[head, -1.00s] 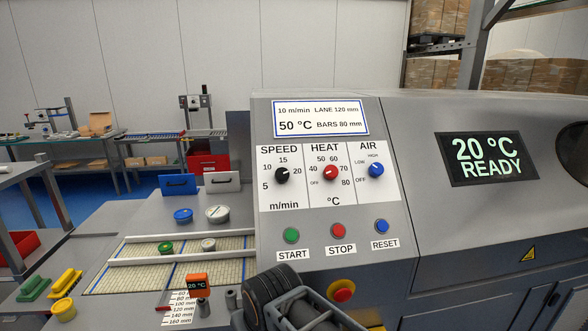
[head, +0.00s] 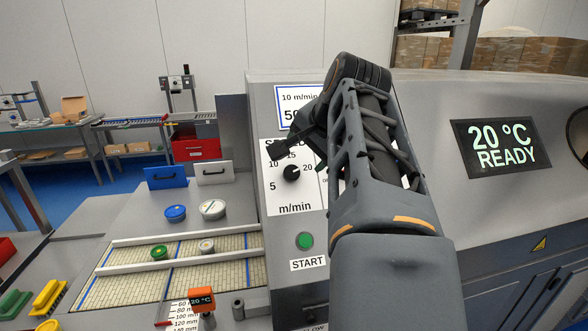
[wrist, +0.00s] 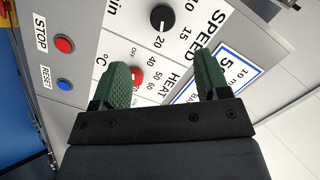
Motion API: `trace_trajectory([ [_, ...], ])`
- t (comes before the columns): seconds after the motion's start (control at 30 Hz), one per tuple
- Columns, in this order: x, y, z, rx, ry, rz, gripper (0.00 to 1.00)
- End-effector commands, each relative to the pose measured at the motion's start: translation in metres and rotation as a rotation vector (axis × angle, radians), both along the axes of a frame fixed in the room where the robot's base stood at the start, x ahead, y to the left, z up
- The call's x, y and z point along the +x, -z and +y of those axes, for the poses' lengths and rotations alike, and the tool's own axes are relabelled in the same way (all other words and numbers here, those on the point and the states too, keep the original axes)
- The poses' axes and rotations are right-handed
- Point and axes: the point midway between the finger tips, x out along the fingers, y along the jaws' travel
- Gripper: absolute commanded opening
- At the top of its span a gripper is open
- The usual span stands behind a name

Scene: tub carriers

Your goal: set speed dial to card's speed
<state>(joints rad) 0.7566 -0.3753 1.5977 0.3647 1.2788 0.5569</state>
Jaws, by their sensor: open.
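The black speed dial (head: 291,173) sits on the white SPEED scale marked 5 to 20; it also shows at the top of the wrist view (wrist: 162,18). Its white mark appears to point towards 20. The card (head: 300,97) on the panel reads 10 m/min; my arm hides its right part. My gripper (head: 290,143) is in front of the panel, its visible finger just above the speed dial and partly covering the SPEED label. In the wrist view my gripper (wrist: 162,62) is open and empty, its green fingers apart, with the speed dial beyond their tips.
The red heat dial (wrist: 137,76) is partly behind one finger. The red STOP button (wrist: 64,44) and blue RESET button (wrist: 64,84) are nearby. The green START button (head: 304,240) is below the speed scale. The display (head: 501,146) reads 20 °C READY.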

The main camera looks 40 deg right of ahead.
Motion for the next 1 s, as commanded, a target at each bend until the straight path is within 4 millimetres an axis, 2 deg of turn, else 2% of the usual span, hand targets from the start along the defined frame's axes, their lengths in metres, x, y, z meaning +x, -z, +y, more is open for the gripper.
trace_trajectory([
  [0.07,0.0,-0.005,-0.006,0.012,0.028,-0.012,0.69],
  [0.17,0.006,0.0,-0.01,0.019,0.038,-0.017,0.69],
  [0.7,0.07,0.07,-0.025,0.017,0.037,-0.015,0.69],
  [1.0,0.085,0.088,-0.029,0.015,0.038,-0.018,0.69],
])
